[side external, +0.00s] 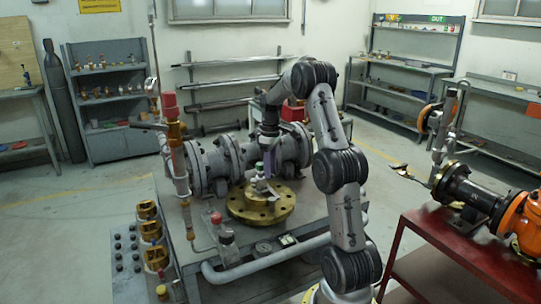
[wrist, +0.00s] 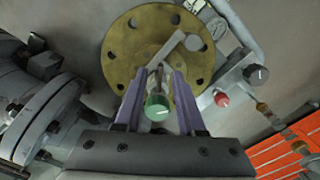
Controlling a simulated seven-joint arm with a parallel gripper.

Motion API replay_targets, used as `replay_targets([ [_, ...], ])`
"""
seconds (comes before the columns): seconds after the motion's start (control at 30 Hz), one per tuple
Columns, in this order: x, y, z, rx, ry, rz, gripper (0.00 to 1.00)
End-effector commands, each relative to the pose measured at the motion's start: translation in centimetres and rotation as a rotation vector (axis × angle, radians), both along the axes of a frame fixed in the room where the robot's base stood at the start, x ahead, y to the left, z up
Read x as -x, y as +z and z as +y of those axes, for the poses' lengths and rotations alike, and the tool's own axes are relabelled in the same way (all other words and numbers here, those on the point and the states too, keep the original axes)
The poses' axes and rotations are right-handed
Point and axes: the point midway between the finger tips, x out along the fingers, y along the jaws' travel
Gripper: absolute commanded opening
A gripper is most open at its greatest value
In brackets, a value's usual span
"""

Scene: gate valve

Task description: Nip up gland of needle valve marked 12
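A needle valve with a green round cap (wrist: 157,108) stands above the brass flange (wrist: 118,65), between my gripper's two purple fingers. My gripper (wrist: 159,76) points down at the flange with its fingers apart, and a gap shows on both sides of the cap. In the side view the green cap (side external: 259,167) is beside my gripper (side external: 269,168), over the brass flange (side external: 282,210). A grey angled piece (wrist: 168,48) lies over the flange past the fingertips. No number 12 is legible, and the gland cannot be told apart.
A red-knobbed fitting (side external: 216,218) stands at the bench's front left and also shows in the wrist view (wrist: 221,98). Grey flanged pipework (side external: 225,160) runs behind the brass flange. A red table (side external: 455,255) with an orange valve stands right.

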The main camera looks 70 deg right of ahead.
Motion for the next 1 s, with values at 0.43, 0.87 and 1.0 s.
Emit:
replay_targets([
  [0.43,-0.1,8.8,-0.1,0.006,0.000,-0.004,0.39],
  [0.87,0.0,13.4,0.0,0.002,0.000,-0.002,0.39],
  [1.0,0.0,13.4,0.0,0.001,0.000,-0.001,0.39],
])
